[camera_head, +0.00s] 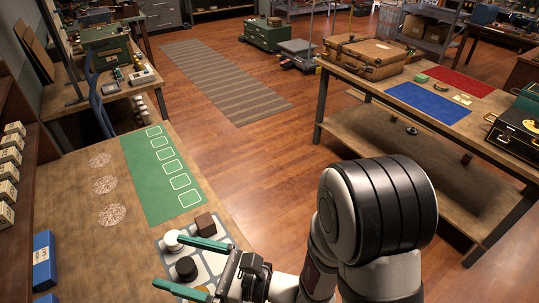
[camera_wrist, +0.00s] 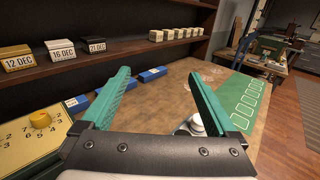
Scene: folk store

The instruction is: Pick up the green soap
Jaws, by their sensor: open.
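A small green block (camera_head: 421,78), which looks like the green soap, lies on the right-hand wooden table (camera_head: 388,116) in the head view. It sits by the far left corner of a blue mat (camera_head: 428,101), beside a brown suitcase (camera_head: 372,57). My gripper (camera_head: 160,262) is open and empty over the near left table, far from the green block. In the wrist view my gripper (camera_wrist: 158,75) shows two green fingers spread wide with nothing between them. The green block does not show in the wrist view.
A green mat (camera_head: 158,173) lies behind. A red mat (camera_head: 459,82) and a black case (camera_head: 517,130) are on the right table. Open floor separates the tables.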

